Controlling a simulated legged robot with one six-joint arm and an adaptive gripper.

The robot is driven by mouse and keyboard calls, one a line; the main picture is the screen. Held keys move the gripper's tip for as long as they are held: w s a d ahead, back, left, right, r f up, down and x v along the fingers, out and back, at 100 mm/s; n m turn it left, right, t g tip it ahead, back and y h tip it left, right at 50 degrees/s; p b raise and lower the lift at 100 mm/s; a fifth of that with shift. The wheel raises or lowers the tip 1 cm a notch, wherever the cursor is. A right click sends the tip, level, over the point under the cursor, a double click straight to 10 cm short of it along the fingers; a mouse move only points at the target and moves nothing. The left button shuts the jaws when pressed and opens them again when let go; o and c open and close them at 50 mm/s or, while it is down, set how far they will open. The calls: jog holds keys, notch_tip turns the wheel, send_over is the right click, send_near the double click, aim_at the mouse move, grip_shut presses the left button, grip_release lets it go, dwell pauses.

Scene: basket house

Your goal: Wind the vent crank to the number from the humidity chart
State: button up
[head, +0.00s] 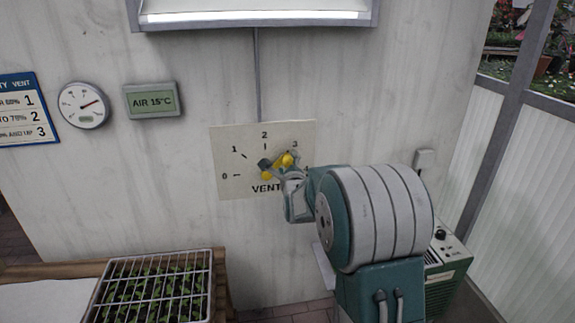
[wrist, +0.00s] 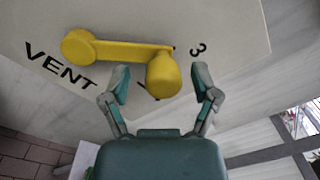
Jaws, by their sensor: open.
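The yellow vent crank (head: 276,165) is on a pale dial plate (head: 225,150) on the wall, marked 0 to 3, with a further mark mostly hidden by my gripper. Its arm slants up and right, roughly toward 3. In the wrist view, the crank knob (wrist: 163,76) sits between the tips of my open gripper (wrist: 163,82), with gaps on both sides. My gripper (head: 288,172) reaches the knob from the lower right in the head view. The blue-headed humidity chart (head: 28,108) is cut off at the left; its rows end in 1, 2 and 3.
A round gauge (head: 83,105) hangs beside the chart; its needle points right and slightly up, and its scale is too small to read. A display (head: 151,101) reads AIR 15°C. A seedling tray with a wire cover (head: 150,290) stands lower left. A green box (head: 448,258) is at right.

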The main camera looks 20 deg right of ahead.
jog(key=shift+s, duration=0.1)
jog(key=v, duration=1.1)
jog(key=shift+s, duration=0.35)
jog(key=shift+a+f, duration=0.15)
jog(key=s+a+n+g+y, duration=0.1)
jog(key=s+a+n+g, duration=0.2)
jog(key=s+n, duration=0.6)
jog(key=s+a+n+g+y, duration=0.1)
jog(key=s+a+n+g, duration=0.3)
jog(key=s+n, duration=0.5)
jog(key=s+a+n+g+y, duration=0.2)
jog(key=s+n+g, duration=0.3)
jog(key=s+n, duration=0.4)
jog(key=s+a, duration=0.1)
jog(key=s, duration=0.2)
jog(key=shift+a+f+n, duration=0.25)
jog(key=shift+f+n, duration=0.05)
jog(key=shift+n, duration=0.1)
jog(key=c, duration=0.3)
jog(key=shift+a, duration=0.15)
